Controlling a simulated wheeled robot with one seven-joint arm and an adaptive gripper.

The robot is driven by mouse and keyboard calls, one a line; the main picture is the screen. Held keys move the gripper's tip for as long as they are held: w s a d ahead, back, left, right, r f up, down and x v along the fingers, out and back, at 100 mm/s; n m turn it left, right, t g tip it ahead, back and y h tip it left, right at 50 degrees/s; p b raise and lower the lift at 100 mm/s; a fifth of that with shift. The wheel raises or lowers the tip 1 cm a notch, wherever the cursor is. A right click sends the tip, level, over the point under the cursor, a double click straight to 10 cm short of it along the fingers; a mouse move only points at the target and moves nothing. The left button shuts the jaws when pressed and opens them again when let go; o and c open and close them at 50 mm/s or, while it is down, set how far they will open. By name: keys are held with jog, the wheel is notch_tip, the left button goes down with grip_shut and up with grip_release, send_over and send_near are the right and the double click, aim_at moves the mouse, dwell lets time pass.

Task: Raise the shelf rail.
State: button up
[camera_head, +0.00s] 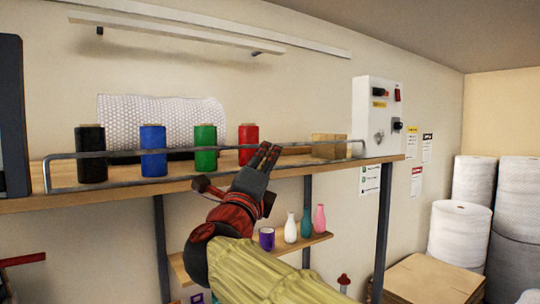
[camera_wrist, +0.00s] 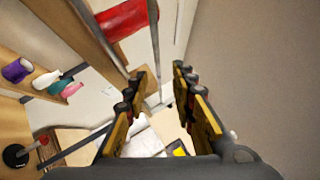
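The shelf rail (camera_head: 105,154) is a thin grey metal bar along the front of the upper wooden shelf, with its ends bent down towards the shelf edge. My gripper (camera_head: 269,152) is at the rail's right half, just right of the red spool, and hides part of it. In the wrist view, my gripper (camera_wrist: 160,72) is open, with its two fingers well apart. A grey bar, apparently the rail (camera_wrist: 155,42), runs towards the gap between the fingertips. I cannot tell whether the fingers touch it.
Behind the rail stand black (camera_head: 91,155), blue (camera_head: 153,150), green (camera_head: 205,146) and red (camera_head: 248,142) spools and brown blocks (camera_head: 328,146). A lower shelf (camera_head: 318,239) with small bottles is under my gripper. A grey post (camera_head: 383,230) and a white wall box (camera_head: 365,105) are to the right.

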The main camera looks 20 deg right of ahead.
jog(key=v, duration=0.8)
jog(key=shift+s, duration=0.3)
jog(key=shift+f, duration=0.1)
jog(key=w+a+f+n+t+y, duration=0.15)
jog(key=a+f+n+y, duration=0.45)
jog(key=n+y, duration=0.85)
jog(key=s+f+n+g+y, duration=0.1)
jog(key=s+f+n+g, duration=0.35)
jog(key=f+n, duration=0.65)
jog(key=s+d+f+n+g+h, duration=0.1)
jog(key=s+d+f+g, duration=0.2)
jog(key=s+f, duration=0.3)
jog(key=s+d+f+n+g+h, duration=0.1)
jog(key=s+d+f+g, duration=0.2)
jog(key=f, duration=0.9)
jog(key=s+d+f+n+g+h, duration=0.1)
jog(key=s+d+f+g, duration=0.3)
jog(key=s+f, duration=0.5)
jog(key=shift+s+d+f+h+b, duration=0.25)
jog(key=shift+s+d+h+b, duration=0.25)
jog(key=shift+s+d, duration=0.4)
